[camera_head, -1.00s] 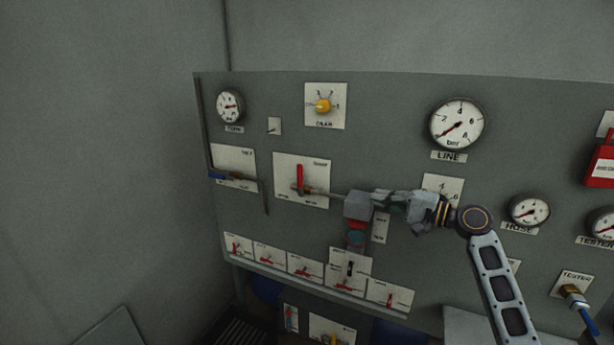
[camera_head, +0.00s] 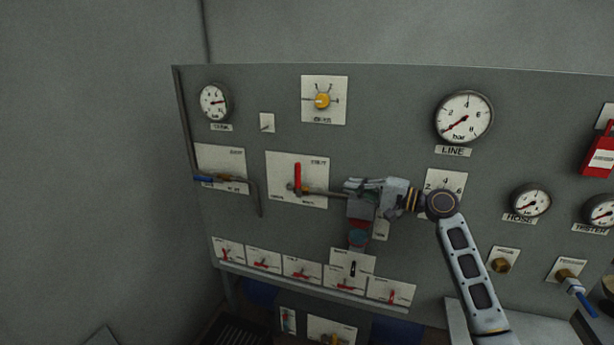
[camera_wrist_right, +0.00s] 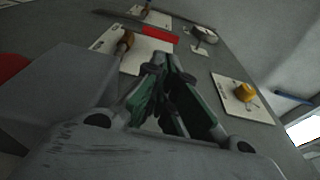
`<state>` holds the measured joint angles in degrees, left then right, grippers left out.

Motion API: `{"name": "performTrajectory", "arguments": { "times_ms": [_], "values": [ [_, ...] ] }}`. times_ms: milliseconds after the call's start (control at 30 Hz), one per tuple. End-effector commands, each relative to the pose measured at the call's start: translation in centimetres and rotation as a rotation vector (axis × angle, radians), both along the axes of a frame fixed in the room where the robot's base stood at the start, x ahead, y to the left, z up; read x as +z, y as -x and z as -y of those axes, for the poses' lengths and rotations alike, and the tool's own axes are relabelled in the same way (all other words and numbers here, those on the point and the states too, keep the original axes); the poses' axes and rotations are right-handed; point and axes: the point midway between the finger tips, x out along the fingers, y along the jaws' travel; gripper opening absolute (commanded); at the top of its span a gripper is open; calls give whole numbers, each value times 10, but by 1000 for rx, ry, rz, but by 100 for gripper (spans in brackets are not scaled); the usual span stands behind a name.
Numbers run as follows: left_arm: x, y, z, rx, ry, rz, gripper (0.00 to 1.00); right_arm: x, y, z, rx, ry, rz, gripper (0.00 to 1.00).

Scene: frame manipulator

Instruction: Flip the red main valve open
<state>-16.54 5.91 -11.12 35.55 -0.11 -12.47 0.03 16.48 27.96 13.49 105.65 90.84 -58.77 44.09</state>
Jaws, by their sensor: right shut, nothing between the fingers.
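The red valve lever (camera_head: 298,176) stands upright on a white plate (camera_head: 317,168) in the left half of the panel. In the right wrist view the lever (camera_wrist_right: 160,36) lies just beyond my fingertips, above them in the picture. My right gripper (camera_head: 352,188) is to the right of the lever in the head view, with a visible gap between them. In the right wrist view my fingers (camera_wrist_right: 170,68) are together and hold nothing. A brass-coloured valve stem (camera_wrist_right: 126,42) shows beside the lever. My left gripper is not in view.
The grey panel (camera_head: 390,130) carries a blue-handled lever (camera_head: 204,180) at left and a yellow knob (camera_head: 322,101) above. Several small red levers line the bottom. The LINE gauge (camera_head: 464,117) and a red box (camera_head: 599,158) are at right.

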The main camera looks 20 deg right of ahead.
Motion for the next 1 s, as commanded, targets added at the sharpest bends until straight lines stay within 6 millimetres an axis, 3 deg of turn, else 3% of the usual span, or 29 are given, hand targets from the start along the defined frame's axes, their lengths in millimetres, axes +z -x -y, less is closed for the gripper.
{"name": "performTrajectory", "arguments": {
  "times_ms": [567, 1000],
  "values": [
    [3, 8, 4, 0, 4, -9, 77, 0, -8, -8, 0, -1, -1, 0],
    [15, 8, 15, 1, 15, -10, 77, 2, -46, -45, 0, -1, 1, 0]
  ]
}}
